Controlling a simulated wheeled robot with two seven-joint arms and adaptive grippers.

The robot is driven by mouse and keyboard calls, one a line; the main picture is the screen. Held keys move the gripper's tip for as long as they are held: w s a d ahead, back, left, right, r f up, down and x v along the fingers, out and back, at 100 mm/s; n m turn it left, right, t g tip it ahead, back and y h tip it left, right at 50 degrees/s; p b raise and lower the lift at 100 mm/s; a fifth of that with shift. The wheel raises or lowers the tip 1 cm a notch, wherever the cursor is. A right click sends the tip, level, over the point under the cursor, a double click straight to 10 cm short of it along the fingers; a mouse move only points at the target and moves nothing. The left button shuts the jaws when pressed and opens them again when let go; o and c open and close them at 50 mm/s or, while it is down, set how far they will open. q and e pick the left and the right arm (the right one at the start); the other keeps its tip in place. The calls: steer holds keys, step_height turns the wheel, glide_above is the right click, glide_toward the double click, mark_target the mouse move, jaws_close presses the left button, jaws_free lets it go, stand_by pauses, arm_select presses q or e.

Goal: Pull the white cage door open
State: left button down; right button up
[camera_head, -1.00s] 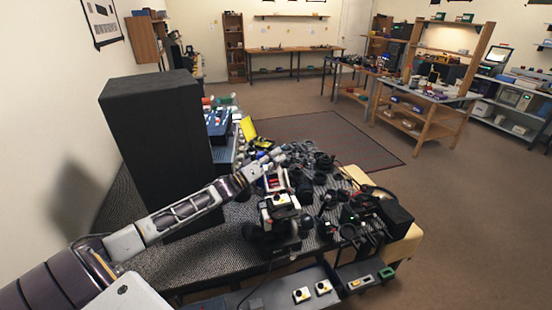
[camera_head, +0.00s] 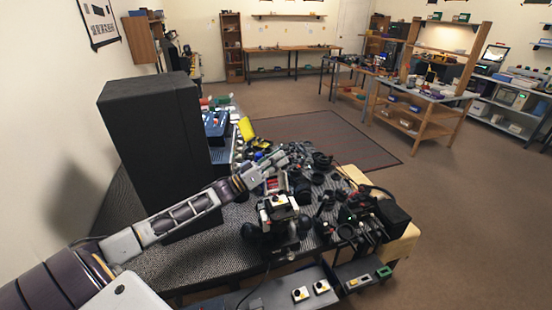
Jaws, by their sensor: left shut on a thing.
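My left gripper (camera_head: 280,159) reaches over the table from the left, low among dark clutter. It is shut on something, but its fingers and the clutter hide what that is. I cannot pick out a white cage door for certain in the head view. A small red and white piece (camera_head: 271,184) lies just below the gripper, apart from the fingers as far as I can tell. My right gripper is not in view.
A tall black box (camera_head: 150,140) stands left, close behind my left arm. Black lens parts (camera_head: 325,198) crowd the table's right side. A black device with a white top (camera_head: 279,207) stands near the front. A yellow panel (camera_head: 246,130) and blue bin (camera_head: 216,126) are behind.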

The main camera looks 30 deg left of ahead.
arm_select(q)
steer(key=shift+s+d+m, duration=0.2)
steer(key=shift+m, duration=0.2)
steer(key=c, duration=1.4)
jaws_free()
steer(key=shift+o, duration=0.2)
steer(key=v, duration=1.2)
steer(key=shift+w+a, duration=0.1)
